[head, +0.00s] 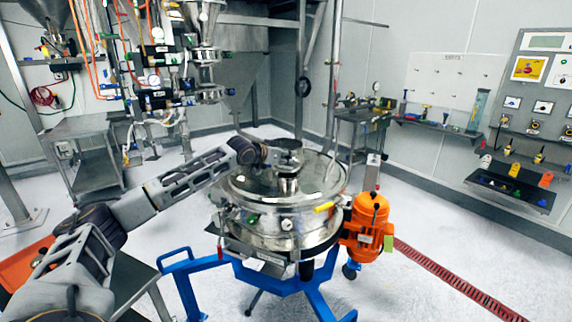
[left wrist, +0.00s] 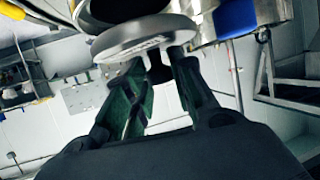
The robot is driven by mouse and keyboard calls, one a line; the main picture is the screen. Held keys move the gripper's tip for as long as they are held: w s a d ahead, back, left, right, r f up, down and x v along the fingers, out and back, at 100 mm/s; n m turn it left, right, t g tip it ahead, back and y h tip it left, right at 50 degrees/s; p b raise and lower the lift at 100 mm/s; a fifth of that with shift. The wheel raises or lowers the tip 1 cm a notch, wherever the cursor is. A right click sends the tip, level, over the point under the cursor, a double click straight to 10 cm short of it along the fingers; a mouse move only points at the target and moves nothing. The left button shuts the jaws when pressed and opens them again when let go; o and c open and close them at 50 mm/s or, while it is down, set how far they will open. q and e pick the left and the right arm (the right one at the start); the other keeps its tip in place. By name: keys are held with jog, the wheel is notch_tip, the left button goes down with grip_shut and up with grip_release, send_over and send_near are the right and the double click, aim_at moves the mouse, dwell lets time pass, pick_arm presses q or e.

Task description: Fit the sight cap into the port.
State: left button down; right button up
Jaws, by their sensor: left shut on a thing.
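The round steel sifter (head: 265,222) has a shiny lid with a short upright steel port (head: 288,186) on top. My left gripper (head: 286,155) reaches in over the lid from the left, just above the port. A dark round shape lies just beyond the cap. In the head view the gripper and cap overlap, and I cannot tell whether the cap touches the port. My right gripper is not in view.
An orange motor (head: 367,228) stands at the sifter's right side, on the blue wheeled frame (head: 262,281). Steel hoppers and hoses stand at the back left. A steel bench (head: 362,113) and wall panels are behind to the right.

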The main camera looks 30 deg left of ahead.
pick_arm(q)
notch_tip(320, 180, down, 3)
jog(key=shift+r, duration=0.2)
jog(key=shift+f, duration=0.1)
jog(key=c, duration=1.2)
grip_release()
jog(key=shift+f, duration=0.15)
